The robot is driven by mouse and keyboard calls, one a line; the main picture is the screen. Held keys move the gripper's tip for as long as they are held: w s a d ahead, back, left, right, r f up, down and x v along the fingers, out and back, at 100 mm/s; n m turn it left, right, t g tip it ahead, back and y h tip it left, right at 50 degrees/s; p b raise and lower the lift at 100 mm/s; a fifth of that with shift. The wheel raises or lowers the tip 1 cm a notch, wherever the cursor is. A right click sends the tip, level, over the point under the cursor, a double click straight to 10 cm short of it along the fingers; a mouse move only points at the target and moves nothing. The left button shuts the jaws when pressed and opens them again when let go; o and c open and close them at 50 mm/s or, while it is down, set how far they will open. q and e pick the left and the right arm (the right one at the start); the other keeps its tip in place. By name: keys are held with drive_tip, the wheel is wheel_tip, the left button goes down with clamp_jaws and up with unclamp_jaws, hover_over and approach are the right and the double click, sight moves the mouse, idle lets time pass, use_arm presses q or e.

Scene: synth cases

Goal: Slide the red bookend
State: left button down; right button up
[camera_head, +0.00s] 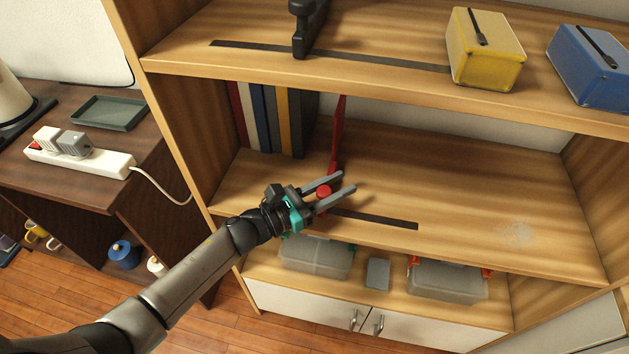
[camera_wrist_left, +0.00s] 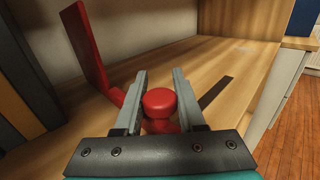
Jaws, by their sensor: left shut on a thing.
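The red bookend (camera_head: 337,135) stands on the middle shelf, just right of a row of books. In the left wrist view its upright red plate (camera_wrist_left: 85,45) rises at the left, and its round red knob (camera_wrist_left: 159,103) sits between my fingers. My left gripper (camera_head: 337,190) reaches in from the front left and is shut on the knob. A dark slot (camera_head: 375,218) runs along the shelf to the right of the gripper. My right gripper is in neither view.
Several books (camera_head: 265,118) stand at the shelf's left end. The shelf right of the slot is bare except for a pale smudge (camera_head: 518,234). Above are a black bookend (camera_head: 303,30), a yellow box (camera_head: 484,52) and a blue box (camera_head: 590,68). Clear bins (camera_head: 316,258) sit below.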

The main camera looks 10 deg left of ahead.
use_arm(q)
drive_tip(key=d, duration=0.4)
drive_tip(key=d+b, duration=0.1)
drive_tip(key=d, duration=0.3)
drive_tip(key=d+b, duration=0.1)
drive_tip(key=d, duration=0.4)
drive_tip(key=shift+s+d, duration=0.1)
drive_tip(key=shift+s, duration=0.2)
drive_tip(key=shift+d, duration=0.35)
drive_tip(key=c, duration=0.5)
unclamp_jaws()
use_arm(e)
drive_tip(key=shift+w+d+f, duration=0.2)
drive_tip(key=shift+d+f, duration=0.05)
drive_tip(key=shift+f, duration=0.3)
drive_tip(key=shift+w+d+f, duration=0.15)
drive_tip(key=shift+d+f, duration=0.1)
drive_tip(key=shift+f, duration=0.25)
use_arm(q)
drive_tip(key=v, duration=1.5)
drive_tip(key=shift+s, duration=0.1)
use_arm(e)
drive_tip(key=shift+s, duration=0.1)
